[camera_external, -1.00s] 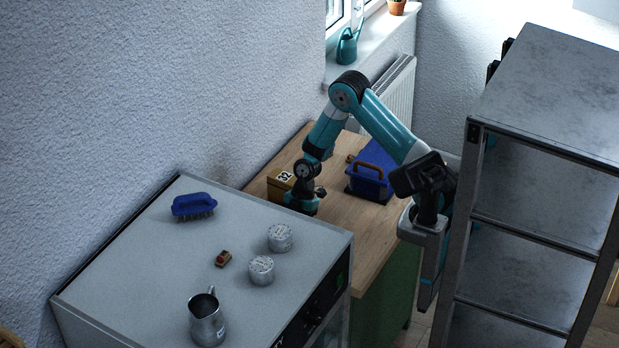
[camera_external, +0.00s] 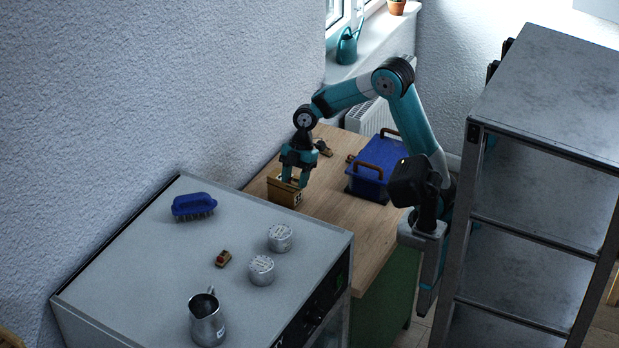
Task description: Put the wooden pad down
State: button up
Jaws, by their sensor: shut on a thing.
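My gripper (camera_external: 294,178) points down over the far-left end of the wooden-topped bench (camera_external: 335,215). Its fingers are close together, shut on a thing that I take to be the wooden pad. The pad is too small and too hidden by the fingers and the box to make out. The fingertips are at the top of a small brown box (camera_external: 285,192) with a dark number label on its side. I cannot tell whether they reach inside it or stay behind it.
A blue case with brown handles (camera_external: 368,180) stands right of the box. A small dark-and-wood item (camera_external: 323,148) lies behind. The grey cabinet top in front holds a blue brush (camera_external: 193,205), a small red-topped wooden piece (camera_external: 223,259), two tins (camera_external: 262,270) and a metal jug (camera_external: 206,320).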

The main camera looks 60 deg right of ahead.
jog(key=s+a+r+n+g+p, duration=0.1)
jog(key=s+a+r+n+p, duration=0.2)
jog(key=a+r, duration=0.6)
jog(key=s+a+r+n+g+p, duration=0.15)
jog(key=s+a+r+p, duration=0.35)
jog(key=a, duration=0.6)
jog(key=s+a+r+n+h+p, duration=0.1)
jog(key=s+a+r+n+p, duration=0.3)
jog(key=s+a+r, duration=0.85)
send_over(312, 262)
jog(key=shift+g, duration=0.35)
jog(key=f, duration=1.3)
jog(key=shift+w+d+f+p, duration=0.3)
jog(key=shift+w+d, duration=0.05)
jog(key=shift+w, duration=0.05)
jog(key=shift+f+p, duration=0.55)
jog(key=shift+f, duration=2.05)
jog(key=shift+f, duration=0.1)
jog(key=o, duration=0.5)
jog(key=shift+f, duration=0.1)
jog(key=shift+c, duration=0.2)
jog(key=o, duration=0.4)
jog(key=shift+o, duration=0.2)
